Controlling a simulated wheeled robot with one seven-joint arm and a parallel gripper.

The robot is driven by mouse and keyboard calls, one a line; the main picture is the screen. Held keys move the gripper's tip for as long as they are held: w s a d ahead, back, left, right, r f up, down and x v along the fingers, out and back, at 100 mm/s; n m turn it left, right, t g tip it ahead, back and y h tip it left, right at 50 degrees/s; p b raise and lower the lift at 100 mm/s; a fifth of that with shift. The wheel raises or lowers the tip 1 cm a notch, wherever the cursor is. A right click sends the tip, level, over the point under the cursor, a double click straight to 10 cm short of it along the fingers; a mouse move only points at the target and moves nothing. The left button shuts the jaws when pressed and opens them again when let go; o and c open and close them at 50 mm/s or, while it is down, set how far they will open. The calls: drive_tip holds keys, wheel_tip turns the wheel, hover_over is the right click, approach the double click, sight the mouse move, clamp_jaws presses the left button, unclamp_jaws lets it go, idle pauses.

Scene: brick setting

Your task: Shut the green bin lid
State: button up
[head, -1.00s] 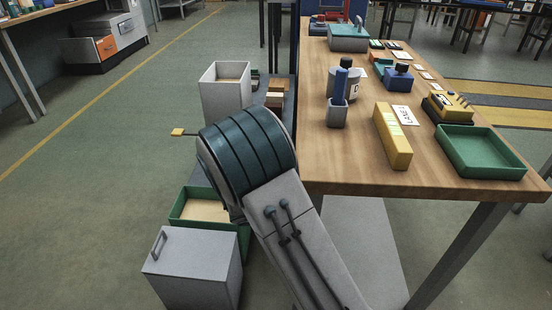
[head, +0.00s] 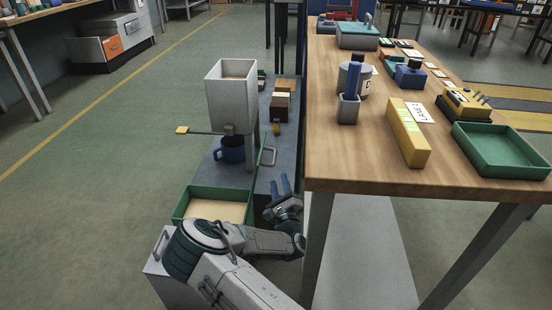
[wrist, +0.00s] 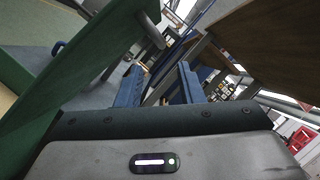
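The green bin (head: 180,208) is low beside the bench, open at the top, with a beige inside. A narrow green panel (head: 254,178), apparently its raised lid seen nearly edge-on, stands at its right side with a bar handle (head: 270,157). A large green panel (wrist: 75,75) with a grey handle end fills the left of the wrist view. My gripper (head: 280,184) is just right of the bin and panel, pointing away from me. Its blue fingers also show in the wrist view (wrist: 162,85), spread apart with nothing between them. My arm covers the bin's near right corner.
The wooden bench (head: 350,180) and its leg stand close right of my gripper. A white hopper (head: 231,97) with a yellow-tipped lever and a blue mug (head: 228,150) are beyond the bin. A grey box (head: 158,267) is in front. Floor at left is clear.

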sight(274, 156)
drive_tip(key=b+x, duration=0.3)
drive_tip(key=x, duration=0.8)
drive_tip(key=shift+w+d, duration=0.1)
drive_tip(key=shift+w, duration=0.05)
clamp_jaws()
